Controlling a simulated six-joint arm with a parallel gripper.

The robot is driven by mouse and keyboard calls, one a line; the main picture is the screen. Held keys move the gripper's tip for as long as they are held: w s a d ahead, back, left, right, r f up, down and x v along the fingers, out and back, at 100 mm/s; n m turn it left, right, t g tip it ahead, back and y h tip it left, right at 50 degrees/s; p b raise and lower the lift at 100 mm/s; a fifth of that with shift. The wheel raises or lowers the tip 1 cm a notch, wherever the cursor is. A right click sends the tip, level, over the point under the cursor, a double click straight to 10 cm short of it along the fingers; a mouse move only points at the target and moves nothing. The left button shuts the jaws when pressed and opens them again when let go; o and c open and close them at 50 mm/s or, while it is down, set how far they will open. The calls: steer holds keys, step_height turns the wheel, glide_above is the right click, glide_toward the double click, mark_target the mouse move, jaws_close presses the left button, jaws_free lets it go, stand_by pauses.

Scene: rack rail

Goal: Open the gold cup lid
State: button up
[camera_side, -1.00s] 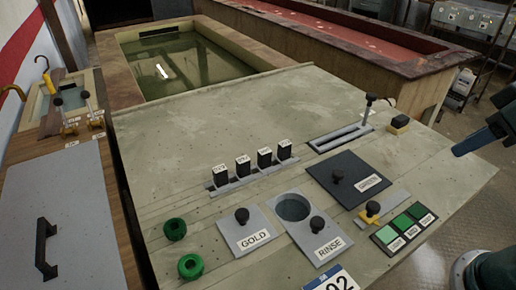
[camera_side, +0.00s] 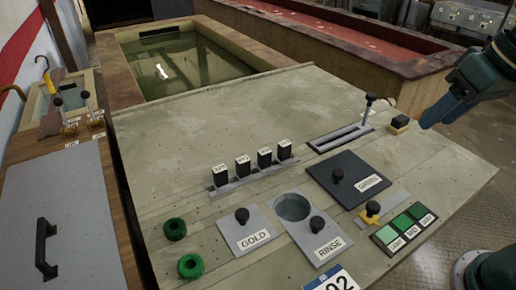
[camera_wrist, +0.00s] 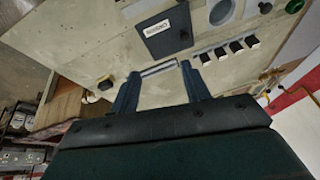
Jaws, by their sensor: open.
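The gold cup lid (camera_side: 232,233) is a grey plate with a black knob (camera_side: 242,215) and a GOLD label, lying flat and shut on the pale sloping panel at the front. A black knob at the top edge of the wrist view (camera_wrist: 265,7) appears to be the same one; its label is out of frame. My gripper (camera_side: 430,122) is open and empty above the panel's right edge, well to the right of the gold lid. In the wrist view its two fingers (camera_wrist: 158,82) stand apart over bare panel.
The RINSE plate (camera_side: 322,240) with a round open hole lies right of the gold lid. The dark GREEN lid (camera_side: 365,170), black labelled blocks (camera_side: 243,166), a slotted lever (camera_side: 368,108) and green rings (camera_side: 176,229) surround it. The panel's upper part is clear.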

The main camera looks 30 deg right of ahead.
steer(key=w+a+r+m+g, duration=0.2)
steer(key=w+a, duration=0.4)
steer(key=m+g, duration=0.3)
steer(key=m, duration=0.2)
glide_above(242, 213)
step_height(242, 213, down, 6)
steer(key=shift+f+h, duration=0.1)
steer(key=shift+h, duration=0.2)
steer(key=shift+f, duration=0.1)
steer(key=shift+f, duration=6.8)
jaws_close()
